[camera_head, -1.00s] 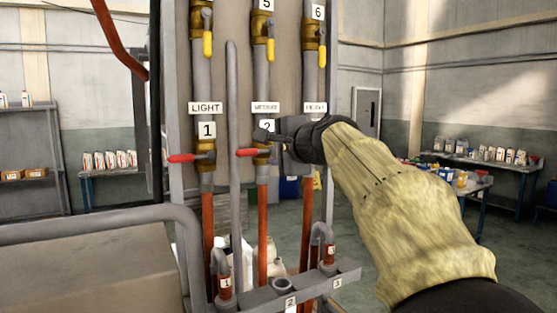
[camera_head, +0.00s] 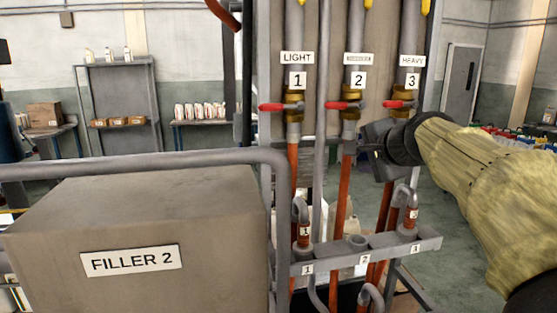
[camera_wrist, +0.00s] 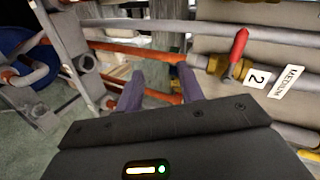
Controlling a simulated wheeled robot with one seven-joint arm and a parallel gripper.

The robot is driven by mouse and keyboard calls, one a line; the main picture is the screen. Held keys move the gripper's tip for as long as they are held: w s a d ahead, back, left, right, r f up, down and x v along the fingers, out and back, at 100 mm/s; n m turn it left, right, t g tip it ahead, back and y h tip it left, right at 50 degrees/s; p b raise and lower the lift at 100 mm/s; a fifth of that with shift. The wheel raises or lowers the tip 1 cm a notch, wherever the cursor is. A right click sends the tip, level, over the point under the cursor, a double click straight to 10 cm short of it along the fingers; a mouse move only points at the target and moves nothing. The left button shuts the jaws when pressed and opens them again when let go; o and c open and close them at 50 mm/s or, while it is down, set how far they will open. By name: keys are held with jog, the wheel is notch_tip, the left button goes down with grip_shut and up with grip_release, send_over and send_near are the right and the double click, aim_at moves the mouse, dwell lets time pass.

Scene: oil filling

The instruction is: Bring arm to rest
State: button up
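My gripper (camera_head: 372,150) is just below and right of valve 2 in the head view, in front of the pipes. In the wrist view its two fingers (camera_wrist: 160,84) stand apart with nothing between them, so it is open. The red handle of valve 2 (camera_head: 343,105) points left under the "2" plate. It also shows in the wrist view (camera_wrist: 237,52), beyond the right finger and apart from it. The red handles of valve 1 (camera_head: 271,107) and valve 3 (camera_head: 390,104) also point left. My sleeved arm (camera_head: 485,190) reaches in from the right.
The "FILLER 2" box (camera_head: 140,225) and a grey rail (camera_head: 150,163) stand at left. A grey bracket (camera_head: 325,258) with numbered spouts juts out below the valves. Shelves (camera_head: 125,105) stand behind. Open floor (camera_head: 455,250) shows at lower right, partly behind my arm.

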jog(key=s+a+f+n+g, duration=0.1)
jog(key=s+f+n+g, duration=0.2)
jog(key=f, duration=0.6)
jog(key=s+a+f+n+g+h+p, duration=0.1)
jog(key=s+a+f+n+g, duration=0.15)
jog(key=s+f, duration=0.55)
jog(key=s+f+n+g, duration=0.2)
jog(key=f+n, duration=0.2)
jog(key=f, duration=0.7)
jog(key=s+a+f+n+g+h, duration=0.1)
jog(key=s+f+n+g, duration=0.1)
jog(key=s+f+n, duration=0.2)
jog(key=s+f, duration=0.3)
jog(key=s, duration=0.2)
jog(key=shift+s+f+p, duration=0.35)
jog(key=shift+p, duration=0.05)
jog(key=shift+a+g, duration=0.1)
jog(key=shift+g, duration=0.15)
jog(key=shift+c, duration=0.2)
